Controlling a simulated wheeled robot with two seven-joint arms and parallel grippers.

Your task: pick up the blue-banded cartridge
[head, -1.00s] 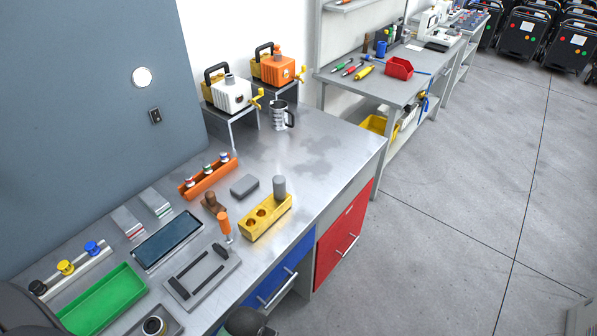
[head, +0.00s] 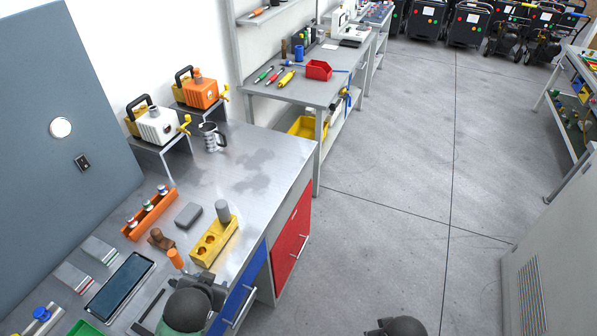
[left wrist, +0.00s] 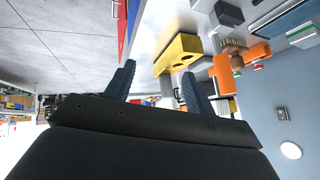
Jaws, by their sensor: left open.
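An orange rack (head: 150,214) on the steel bench holds three small cartridges with coloured bands in a row. The nearest cartridge (head: 133,222), the middle one (head: 148,205) and the far one (head: 163,190) stand upright in it. My left gripper (head: 205,280) is in the head view at the bench's front, by the orange-handled tool, apart from the rack. In the left wrist view its two fingers (left wrist: 160,86) are spread with nothing between them.
A yellow block (head: 212,242) with holes and a grey cylinder stands right of the rack, with a grey box (head: 188,215) between. A metal mug (head: 212,138) stands farther back. Bare bench lies beyond the grey box.

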